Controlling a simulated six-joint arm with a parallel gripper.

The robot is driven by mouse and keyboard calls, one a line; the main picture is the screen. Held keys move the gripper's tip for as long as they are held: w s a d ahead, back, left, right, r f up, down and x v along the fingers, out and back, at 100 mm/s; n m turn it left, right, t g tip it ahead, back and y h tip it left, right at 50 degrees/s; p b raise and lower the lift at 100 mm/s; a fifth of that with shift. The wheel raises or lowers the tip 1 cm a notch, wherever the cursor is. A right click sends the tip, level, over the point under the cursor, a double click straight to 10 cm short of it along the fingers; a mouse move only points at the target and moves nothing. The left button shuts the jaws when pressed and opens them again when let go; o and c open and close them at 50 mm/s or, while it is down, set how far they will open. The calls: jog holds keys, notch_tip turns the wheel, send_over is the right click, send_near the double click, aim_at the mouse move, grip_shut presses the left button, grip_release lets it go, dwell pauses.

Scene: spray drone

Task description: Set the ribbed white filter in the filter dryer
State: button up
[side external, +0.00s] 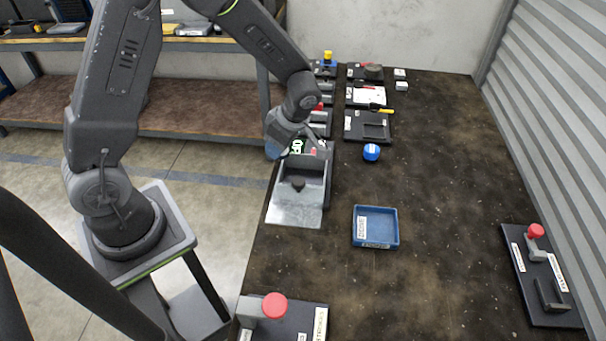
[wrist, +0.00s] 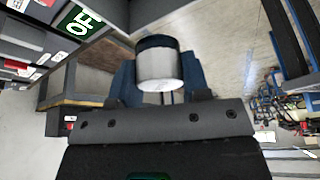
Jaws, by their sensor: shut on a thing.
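My gripper (side external: 275,148) is shut on a white cylinder with a dark band at its far end, which I take to be the filter (wrist: 160,70). Blue fingers flank it in the wrist view; ribs are too blurred to tell. In the side external view the gripper hides it. The gripper is beside the upper left end of a dark grey housing (side external: 302,166) with an open recess, a green lit sign and a silver plate in front. This may be the filter dryer; its label is not readable. The filter appears apart from it, and the housing's corner shows at left in the wrist view.
A blue tray (side external: 375,243) and a small blue round part (side external: 371,152) stand on the dark bench (side external: 430,180). Fixtures with red knobs stand at the front (side external: 273,306) and right (side external: 536,231). Several black stations line the back. The bench middle right is clear.

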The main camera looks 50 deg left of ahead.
jog(key=w+d+f, duration=0.1)
jog(key=d+f, duration=0.1)
jog(key=d, duration=0.1)
jog(key=w+d+f, duration=0.1)
jog(key=d, duration=0.1)
jog(key=shift+w+d+f, duration=0.1)
jog(key=shift+w+f, duration=0.25)
jog(key=shift+f, duration=1.9)
jog(key=shift+f, duration=0.1)
jog(key=o, duration=0.6)
jog(key=shift+o, duration=0.2)
